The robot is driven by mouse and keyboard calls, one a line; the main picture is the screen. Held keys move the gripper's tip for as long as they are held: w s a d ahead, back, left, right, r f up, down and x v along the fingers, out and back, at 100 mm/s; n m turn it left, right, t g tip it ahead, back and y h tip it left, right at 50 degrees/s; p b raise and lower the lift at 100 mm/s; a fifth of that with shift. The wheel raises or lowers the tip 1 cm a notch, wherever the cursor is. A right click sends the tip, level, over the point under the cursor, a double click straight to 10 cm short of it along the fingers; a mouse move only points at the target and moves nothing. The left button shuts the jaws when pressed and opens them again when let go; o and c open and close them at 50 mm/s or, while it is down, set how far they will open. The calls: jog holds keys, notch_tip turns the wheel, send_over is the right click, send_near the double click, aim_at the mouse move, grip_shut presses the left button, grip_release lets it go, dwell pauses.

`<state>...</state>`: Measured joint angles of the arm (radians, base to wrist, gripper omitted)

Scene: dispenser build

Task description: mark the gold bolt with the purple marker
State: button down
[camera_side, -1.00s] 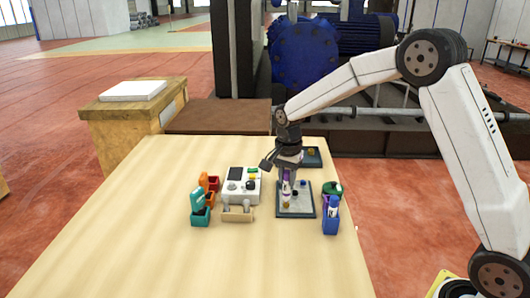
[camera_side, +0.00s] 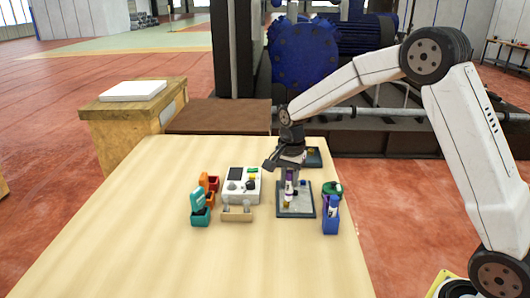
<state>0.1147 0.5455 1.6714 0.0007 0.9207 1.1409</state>
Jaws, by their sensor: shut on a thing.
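My gripper (camera_side: 290,178) is shut on the purple marker (camera_side: 289,189), a small white and purple stick held upright over the grey tray (camera_side: 305,210). A small gold piece (camera_side: 286,205), which looks like the gold bolt, is on the tray just below the marker's lower end. I cannot tell whether the marker touches it. My gripper covers the marker's upper part. A dark blue piece (camera_side: 303,183) shows on the tray right of my gripper.
A blue holder (camera_side: 331,227) with a pen-like item and a green container (camera_side: 332,188) stand right of the tray. A white device (camera_side: 244,186), a wooden rack (camera_side: 238,215), and teal (camera_side: 200,216) and orange boxes are left. A dark tray (camera_side: 314,158) lies behind. The front table is clear.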

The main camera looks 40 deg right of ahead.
jog(key=shift+s+d+f, duration=0.2)
jog(key=shift+s, duration=0.15)
dwell(0.4)
jog(key=shift+s+d+r, duration=0.2)
jog(key=shift+d+r, duration=0.05)
jog(key=shift+d, duration=0.05)
dwell(0.5)
jog(key=shift+f, duration=0.75)
dwell(1.1)
jog(key=shift+r, duration=0.2)
jog(key=shift+r, duration=2.8)
